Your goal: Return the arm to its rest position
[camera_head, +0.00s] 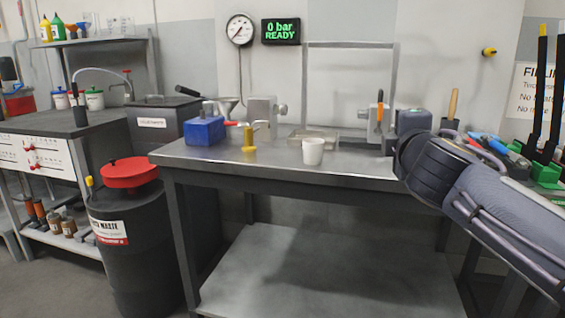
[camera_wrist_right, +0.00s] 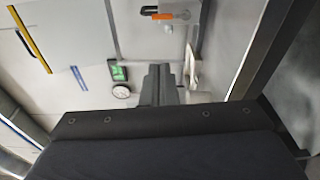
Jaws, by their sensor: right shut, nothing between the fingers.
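My right arm (camera_head: 480,195) comes in from the right in the head view, and its rounded dark end lies in front of the right end of the steel workbench (camera_head: 350,172). The fingers cannot be made out in that view. In the right wrist view my right gripper (camera_wrist_right: 158,78) points away from the camera, its two dark fingers together with nothing between them. The wall display (camera_wrist_right: 119,73) and gauge (camera_wrist_right: 121,91) show beyond the fingers. My left gripper is in neither view.
A white cup (camera_head: 313,152), a blue box (camera_head: 205,131) and a yellow part (camera_head: 249,141) stand on the bench. A black waste drum (camera_head: 135,255) with a red funnel (camera_head: 130,172) stands left of it. Green-based holders (camera_head: 546,174) are close to my arm.

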